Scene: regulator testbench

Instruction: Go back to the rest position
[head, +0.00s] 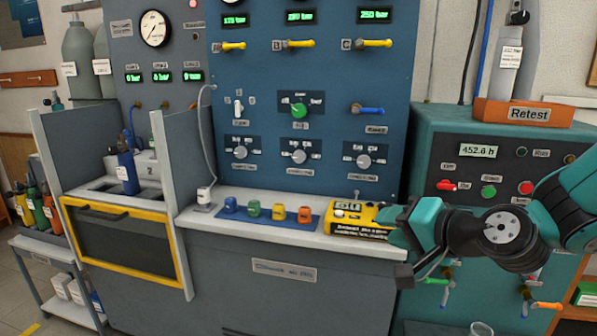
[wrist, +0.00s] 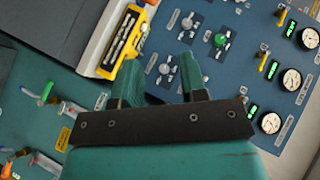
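My gripper (head: 398,222) is teal with dark parts. In the head view it is in front of the right end of the bench, overlapping the right edge of a yellow box (head: 352,220); I cannot tell whether they touch. In the wrist view the two fingers of my gripper (wrist: 161,76) stand apart with nothing between them. The yellow box (wrist: 125,42) lies beyond the left finger there. My arm reaches in from the right side of the head view.
The blue panel (head: 335,85) with valves and knobs rises behind the bench. Colored fittings sit on a blue mat (head: 267,226). The teal cabinet (head: 440,150) stands right, bearing an orange Retest tray (head: 522,113). A yellow-framed guarded bay (head: 125,277) is left. Pipe valves (head: 546,305) project below my arm.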

